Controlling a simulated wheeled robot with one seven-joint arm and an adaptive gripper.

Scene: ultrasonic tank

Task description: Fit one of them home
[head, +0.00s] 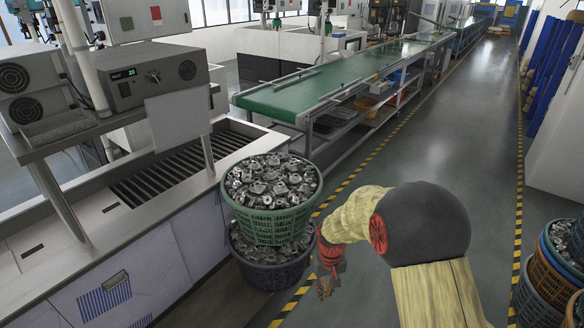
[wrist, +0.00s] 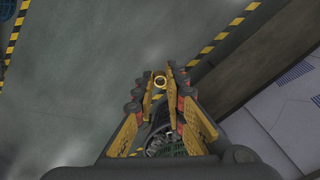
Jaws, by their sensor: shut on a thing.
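My gripper (head: 327,284) hangs low over the floor, just right of the stacked baskets. In the wrist view its two fingers (wrist: 160,82) are drawn close together at the tips. In the head view the ring is too small to make out. The task does not name its objects, and I cannot tell where a matching seat is.
A green basket (head: 268,220) heaped with metal parts stands on a dark basket (head: 275,272). The tank bench (head: 150,225) is left, a green conveyor (head: 300,95) behind. More baskets (head: 546,285) stand at right. The floor (head: 450,130) between is clear.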

